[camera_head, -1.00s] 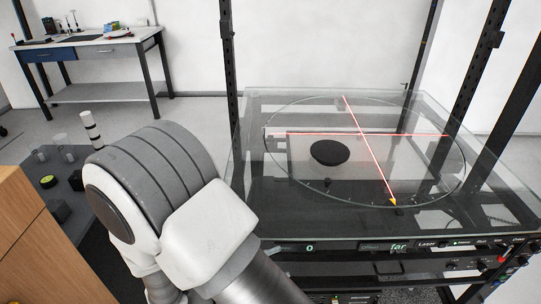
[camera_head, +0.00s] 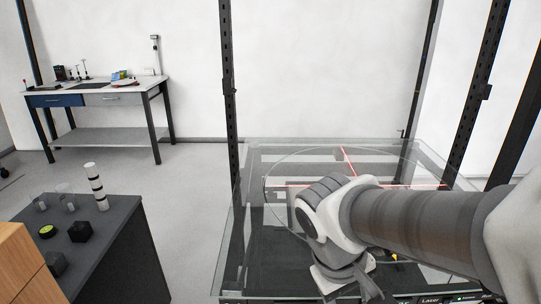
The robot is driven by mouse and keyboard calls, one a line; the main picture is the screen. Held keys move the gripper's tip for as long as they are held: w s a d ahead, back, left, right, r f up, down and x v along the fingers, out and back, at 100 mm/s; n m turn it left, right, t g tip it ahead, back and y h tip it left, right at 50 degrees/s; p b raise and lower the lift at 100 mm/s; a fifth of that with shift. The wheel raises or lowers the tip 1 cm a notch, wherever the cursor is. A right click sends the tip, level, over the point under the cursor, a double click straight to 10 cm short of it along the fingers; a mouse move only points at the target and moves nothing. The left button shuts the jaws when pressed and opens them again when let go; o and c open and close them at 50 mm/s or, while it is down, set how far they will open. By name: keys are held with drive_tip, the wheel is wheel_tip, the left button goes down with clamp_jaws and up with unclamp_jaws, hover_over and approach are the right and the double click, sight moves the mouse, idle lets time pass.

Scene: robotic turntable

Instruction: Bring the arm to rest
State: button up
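My arm (camera_head: 415,222) reaches in from the right edge and crosses in front of the turntable. Its grey and white wrist links (camera_head: 325,215) hang over the glass turntable (camera_head: 262,160). My gripper's fingers do not show; the arm's end runs down past the lower part of the picture. The red laser cross (camera_head: 345,160) shows on the glass, partly covered by the arm. The black disc seen on the turntable before is hidden behind the arm.
A dark side table (camera_head: 125,225) at the lower left holds a striped cylinder (camera_head: 95,187), a black block (camera_head: 80,232) and small glasses. Black rack posts (camera_head: 229,110) stand around the turntable. A workbench (camera_head: 100,92) stands at the back left. Floor between is clear.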

wheel_tip(320, 180, up, 8)
drive_tip(key=s+d+m+t+y+p, duration=0.1)
drive_tip(key=m+t+y, duration=0.2)
drive_tip(key=t, duration=0.1)
drive_tip(key=shift+s+r+m+t, duration=0.2)
drive_tip(key=shift+s+m+t, duration=0.15)
drive_tip(key=shift+m+t, duration=0.05)
idle(1.3)
